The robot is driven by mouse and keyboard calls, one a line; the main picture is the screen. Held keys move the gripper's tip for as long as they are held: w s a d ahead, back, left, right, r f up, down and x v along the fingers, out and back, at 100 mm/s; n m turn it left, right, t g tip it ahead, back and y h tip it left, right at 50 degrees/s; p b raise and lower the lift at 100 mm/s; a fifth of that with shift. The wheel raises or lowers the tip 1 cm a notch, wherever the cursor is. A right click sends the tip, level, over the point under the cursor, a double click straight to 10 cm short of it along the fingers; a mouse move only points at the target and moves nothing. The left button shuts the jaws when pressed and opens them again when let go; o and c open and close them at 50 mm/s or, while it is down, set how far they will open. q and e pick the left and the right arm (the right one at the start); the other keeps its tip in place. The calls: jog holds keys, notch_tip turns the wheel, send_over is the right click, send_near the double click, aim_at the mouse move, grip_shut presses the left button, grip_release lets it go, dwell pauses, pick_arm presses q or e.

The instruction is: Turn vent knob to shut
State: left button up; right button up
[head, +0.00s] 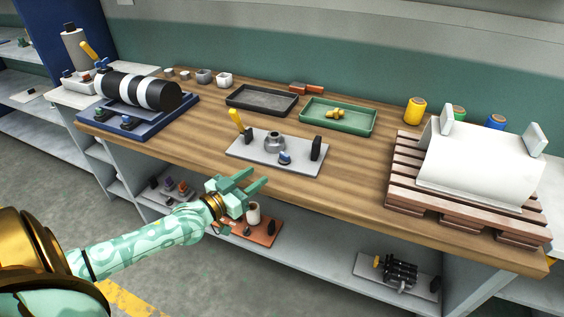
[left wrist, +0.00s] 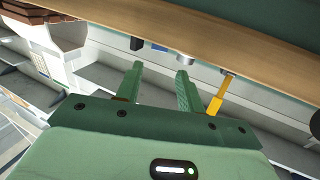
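A grey plate (head: 240,155) lies near the front of the wooden bench. It carries a blue-topped knob (head: 285,157), a grey round fitting (head: 274,141), a yellow-handled lever (head: 236,118) and a black upright block (head: 316,148). No label shows which part is the vent knob. My left gripper (head: 259,176) is open and empty, in front of the bench edge and just short of the plate. In the left wrist view, the open fingers (left wrist: 160,70) point toward the bench edge, with the blue knob (left wrist: 158,47) and yellow handle (left wrist: 216,103) beyond. My right gripper is out of view.
A blue base (head: 150,128) with a black-and-white striped roll (head: 138,91) and small knobs stands at left. A black tray (head: 262,100) and green tray (head: 337,118) lie behind the plate. Shelves hold parts below.

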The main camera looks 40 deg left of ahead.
aim_at(284, 158)
pick_arm(q)
jog(key=w+b, duration=0.1)
jog(key=w, duration=0.2)
jog(key=w+b, duration=0.1)
jog(key=w, duration=0.3)
jog(key=w+d+b, duration=0.1)
jog(key=w, duration=0.2)
jog(key=shift+w+d+f, duration=0.1)
jog(key=shift+w, duration=0.3)
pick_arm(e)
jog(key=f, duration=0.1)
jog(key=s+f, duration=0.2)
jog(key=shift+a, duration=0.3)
